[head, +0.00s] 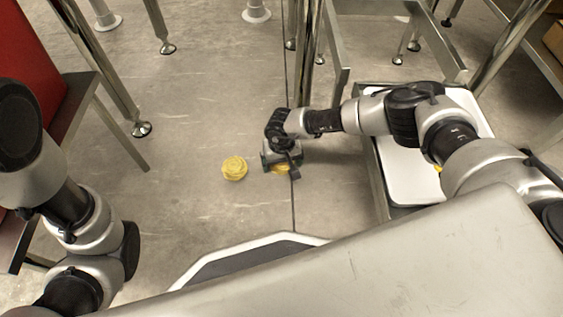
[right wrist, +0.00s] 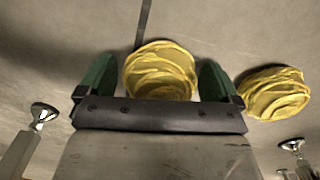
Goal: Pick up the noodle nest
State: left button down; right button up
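Two yellow noodle nests lie on the grey floor. One noodle nest (head: 234,168) is in the open, left of my right gripper; it also shows at the right of the right wrist view (right wrist: 273,93). The other noodle nest (head: 280,169) is mostly hidden under the gripper in the head view. My right gripper (head: 281,161) points down at it. In the right wrist view this nest (right wrist: 160,72) sits between the two green fingers (right wrist: 157,80), with small gaps at both sides. The fingers are open. My left arm shows at the left, but its gripper is out of view.
A metal frame with a white tray (head: 408,178) stands right of the gripper, under my right arm. Metal legs (head: 165,40) stand at the back, and a red panel (head: 38,50) on a frame is at the left. The floor left of the nests is clear.

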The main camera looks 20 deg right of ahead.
jog(key=c, duration=0.7)
jog(key=shift+c, duration=0.2)
jog(key=shift+r, duration=0.15)
